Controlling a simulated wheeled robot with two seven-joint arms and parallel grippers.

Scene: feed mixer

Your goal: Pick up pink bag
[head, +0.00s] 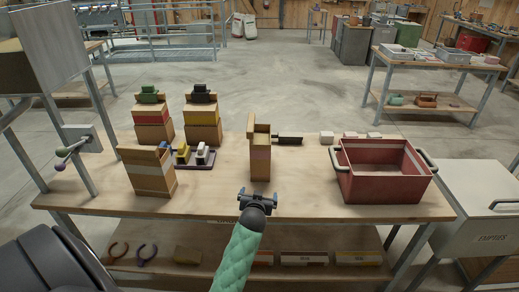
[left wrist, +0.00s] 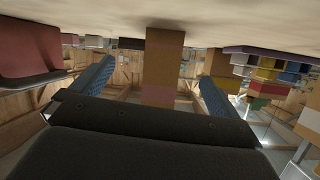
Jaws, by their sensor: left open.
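The pink bag appears to be the tall brown, open-topped bag with a faint pink band (head: 260,153), upright near the middle of the table. My left gripper (head: 257,194) is open and empty just in front of it, at the near table edge, its blue fingers pointing toward the bag. In the left wrist view, which is upside down, the pink-banded bag (left wrist: 160,66) shows in the gap between the two spread fingers (left wrist: 153,72). Whether the fingertips reach its sides cannot be told. My right gripper is not in view.
A brown bag with a white band (head: 152,171), a tray of small yellow and white items (head: 193,157), and red- and yellow-banded bags (head: 203,125) stand left. A dark-handled tool (head: 289,140) lies behind right. A red crate (head: 383,172) stands right, with bare wood between.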

